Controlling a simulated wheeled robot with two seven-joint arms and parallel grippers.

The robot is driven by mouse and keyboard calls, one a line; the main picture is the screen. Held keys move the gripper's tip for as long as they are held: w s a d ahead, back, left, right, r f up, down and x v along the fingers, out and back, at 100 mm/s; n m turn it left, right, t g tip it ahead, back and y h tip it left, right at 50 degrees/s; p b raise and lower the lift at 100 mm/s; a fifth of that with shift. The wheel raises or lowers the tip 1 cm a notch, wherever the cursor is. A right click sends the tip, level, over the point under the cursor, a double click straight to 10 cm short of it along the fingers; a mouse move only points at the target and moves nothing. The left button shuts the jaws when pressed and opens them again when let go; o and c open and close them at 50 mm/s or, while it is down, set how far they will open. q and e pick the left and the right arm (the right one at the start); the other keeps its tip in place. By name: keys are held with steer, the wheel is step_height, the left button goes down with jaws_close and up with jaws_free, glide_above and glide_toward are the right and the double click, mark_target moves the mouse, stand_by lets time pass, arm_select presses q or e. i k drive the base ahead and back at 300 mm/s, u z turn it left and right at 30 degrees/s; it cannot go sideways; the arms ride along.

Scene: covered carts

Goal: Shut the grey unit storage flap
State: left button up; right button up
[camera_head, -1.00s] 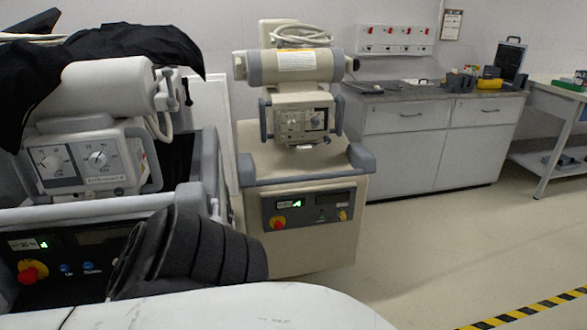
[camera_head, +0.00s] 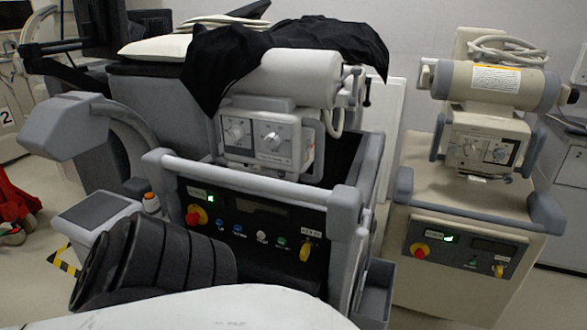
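The grey unit (camera_head: 250,185) stands in the middle of the head view, with a dial panel (camera_head: 262,140) under a white cylinder (camera_head: 300,78) and a black front panel with buttons below. A grey, box-like part (camera_head: 376,292) sits low on its right side, partly cut off by my own body in front. I cannot tell whether this part is the storage flap, or whether a flap is open. Neither of my grippers shows in the view.
A black cover (camera_head: 235,62) drapes over the unit's top. A beige unit (camera_head: 470,215) stands close on the right, with a narrow gap between. A grey angled housing (camera_head: 68,125) juts out at left.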

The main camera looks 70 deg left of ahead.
mark_target(371, 251)
steer(key=u, duration=3.3)
steer(key=k, duration=0.75)
steer(key=z, duration=0.65)
steer(key=i, duration=1)
steer(key=u, duration=0.05)
